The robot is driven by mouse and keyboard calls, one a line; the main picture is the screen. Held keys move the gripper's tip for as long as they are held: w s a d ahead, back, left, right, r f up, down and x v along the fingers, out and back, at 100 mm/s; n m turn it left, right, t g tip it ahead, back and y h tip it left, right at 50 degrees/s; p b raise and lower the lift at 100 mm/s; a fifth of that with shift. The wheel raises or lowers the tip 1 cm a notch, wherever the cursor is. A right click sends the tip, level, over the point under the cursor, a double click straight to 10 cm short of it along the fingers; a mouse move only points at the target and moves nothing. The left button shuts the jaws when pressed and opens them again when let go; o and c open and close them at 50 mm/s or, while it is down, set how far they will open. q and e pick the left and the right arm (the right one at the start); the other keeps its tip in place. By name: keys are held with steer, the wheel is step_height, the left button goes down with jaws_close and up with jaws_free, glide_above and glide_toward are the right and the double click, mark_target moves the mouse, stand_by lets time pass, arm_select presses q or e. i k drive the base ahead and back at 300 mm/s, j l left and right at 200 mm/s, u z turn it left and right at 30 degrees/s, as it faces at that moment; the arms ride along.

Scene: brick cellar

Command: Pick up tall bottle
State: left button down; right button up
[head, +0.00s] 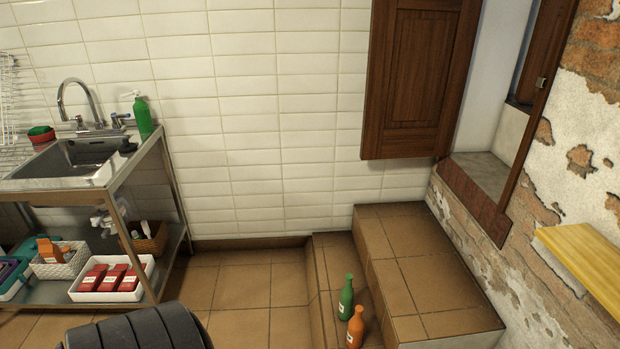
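A green bottle (346,297) with a white label stands upright on the low tiled step at the bottom centre of the head view. An orange bottle (355,328) with a white label stands upright just in front of it on the same step, slightly to its right. The two look close together, and the orange one overlaps the green one's lower edge. Both have narrow necks; I cannot tell which is taller. A green pump bottle (142,116) stands on the sink counter at the left. Neither of my grippers is in view.
The metal sink unit (70,188) stands at the left, its lower shelf holding a white tray (139,290) of red packs and baskets. A higher tiled step (426,270) rises right of the bottles. A wooden shutter (416,80) hangs above. Floor between is clear.

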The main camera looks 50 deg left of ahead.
mark_target(347, 293)
steer(key=u, duration=1.3)
steer(key=z, duration=0.35)
